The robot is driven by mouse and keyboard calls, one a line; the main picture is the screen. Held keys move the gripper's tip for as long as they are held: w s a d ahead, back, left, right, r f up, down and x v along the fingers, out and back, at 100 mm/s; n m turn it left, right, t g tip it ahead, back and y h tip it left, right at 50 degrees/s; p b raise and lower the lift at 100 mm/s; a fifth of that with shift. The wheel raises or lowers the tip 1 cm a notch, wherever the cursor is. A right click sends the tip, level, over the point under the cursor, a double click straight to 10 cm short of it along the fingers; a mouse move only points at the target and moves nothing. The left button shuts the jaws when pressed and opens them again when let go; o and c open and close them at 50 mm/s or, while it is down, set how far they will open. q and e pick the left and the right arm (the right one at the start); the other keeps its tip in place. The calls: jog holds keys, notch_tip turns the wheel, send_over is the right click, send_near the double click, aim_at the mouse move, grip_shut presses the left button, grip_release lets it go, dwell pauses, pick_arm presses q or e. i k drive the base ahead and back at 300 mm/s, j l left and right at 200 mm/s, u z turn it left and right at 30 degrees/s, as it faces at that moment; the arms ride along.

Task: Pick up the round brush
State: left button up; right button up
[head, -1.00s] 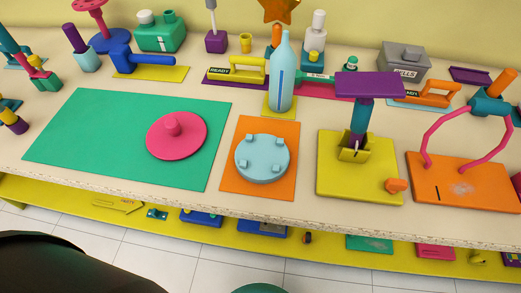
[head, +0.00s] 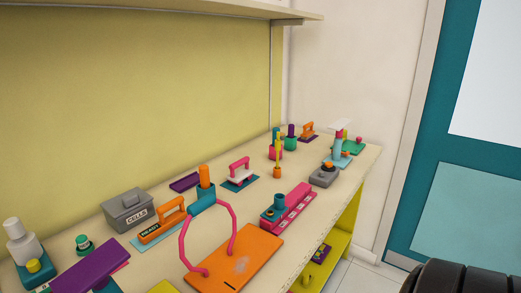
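I cannot pick out the round brush for certain in the head view. Small upright tools stand at the far end of the bench, including a thin yellow piece (head: 278,146) rising from a small orange base (head: 277,172). They are too small to tell whether one is a round brush. Neither of my grippers is in view.
The bench (head: 318,228) runs toward the far right. On it are an orange board with a pink hoop (head: 240,262), a grey CELLS box (head: 128,208), a READY-labelled orange handle (head: 162,226) and a pink rack (head: 287,212). A teal door (head: 440,150) stands right.

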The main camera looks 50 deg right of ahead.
aim_at(291, 127)
jog(key=z, duration=1.75)
jog(key=i+l+u, duration=0.2)
jog(key=u, duration=0.25)
jog(key=i+l+u, duration=0.15)
jog(key=l+u, duration=0.3)
jog(key=i+l+u, duration=0.15)
jog(key=l, duration=0.3)
jog(key=i+l+u, duration=0.1)
jog(key=l, duration=0.35)
jog(key=i+l+u, duration=0.15)
jog(key=l, duration=0.35)
jog(key=i+l+u, duration=0.1)
jog(key=l, duration=0.4)
